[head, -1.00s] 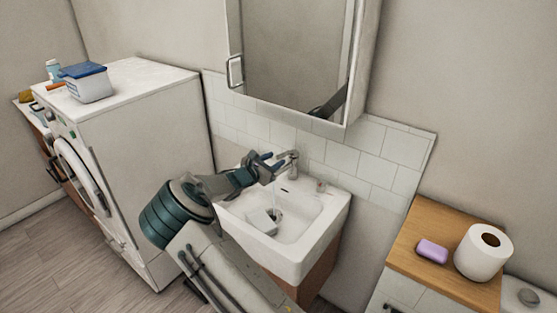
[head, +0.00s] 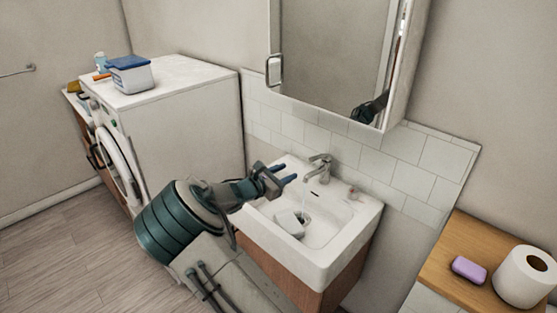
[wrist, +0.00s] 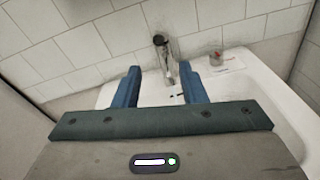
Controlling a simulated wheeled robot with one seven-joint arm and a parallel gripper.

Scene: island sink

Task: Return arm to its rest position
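My gripper (head: 284,174) is at the left rim of the white sink in the head view, above its back left part. In the wrist view the two blue fingers of my gripper (wrist: 160,88) stand wide apart with nothing between them. The arm reaches up from the bottom of the head view. The faucet (head: 318,168) is to the right of the fingers, apart from them, with water running into the sink (head: 345,245). The faucet also shows beyond the fingers in the wrist view (wrist: 161,50).
A white cup-like object (head: 290,222) lies in the basin. A mirror cabinet (head: 330,60) hangs above. A washing machine (head: 190,125) with a blue-lidded tub (head: 131,75) stands left. A wooden-topped cabinet (head: 450,262) at right holds purple soap (head: 468,269) and a paper roll (head: 525,277).

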